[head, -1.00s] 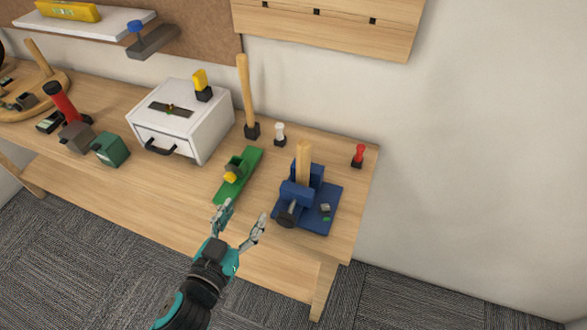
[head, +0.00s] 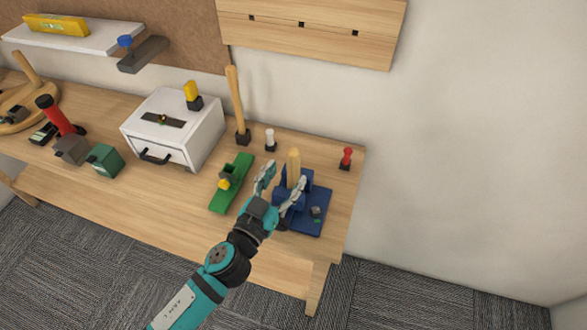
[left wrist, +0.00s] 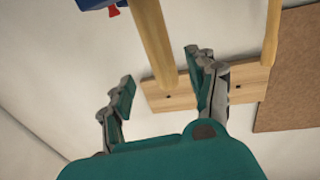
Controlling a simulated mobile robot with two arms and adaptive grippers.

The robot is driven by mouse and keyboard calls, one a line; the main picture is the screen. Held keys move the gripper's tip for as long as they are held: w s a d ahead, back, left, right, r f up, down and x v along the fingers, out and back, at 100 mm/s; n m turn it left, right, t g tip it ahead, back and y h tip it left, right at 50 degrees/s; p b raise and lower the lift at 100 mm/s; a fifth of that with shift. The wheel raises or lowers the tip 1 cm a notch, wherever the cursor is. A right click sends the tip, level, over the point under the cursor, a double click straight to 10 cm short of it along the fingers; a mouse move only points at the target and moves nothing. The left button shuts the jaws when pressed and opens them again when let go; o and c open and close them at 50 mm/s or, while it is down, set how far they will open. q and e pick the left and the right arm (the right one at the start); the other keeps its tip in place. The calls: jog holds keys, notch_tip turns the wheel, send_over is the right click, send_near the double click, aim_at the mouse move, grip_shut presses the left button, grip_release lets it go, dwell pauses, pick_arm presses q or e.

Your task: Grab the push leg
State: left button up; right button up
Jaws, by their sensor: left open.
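A light wooden leg (head: 294,162) stands upright in the blue vise (head: 313,215) near the right end of the workbench. My left gripper (head: 281,181) is open in front of the leg, with its fingers pointing toward it. In the left wrist view the leg (left wrist: 153,42) shows between the two spread fingertips of the left gripper (left wrist: 163,76). I see no finger closed on it. Part of the vise is hidden behind the gripper in the head view. My right gripper is not in view.
A green plane-like tool (head: 231,184) lies just left of the vise. Another wooden stick (head: 236,104) stands upright in a black base by the white drawer box (head: 196,138). A small white-topped piece (head: 270,140) and a red-topped piece (head: 346,157) stand behind.

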aim_at(290, 165)
pick_arm(q)
jog(key=shift+w+d+r+p, duration=0.15)
jog(key=shift+w+r+p, duration=0.15)
jog(key=shift+w, duration=0.1)
jog(key=p+x, duration=0.1)
jog(key=x, duration=0.2)
jog(key=shift+w, duration=0.3)
jog(key=shift+w+d, duration=0.2)
jog(key=shift+w, duration=0.2)
jog(key=shift+s, duration=0.1)
jog(key=shift+c, duration=1.2)
grip_shut()
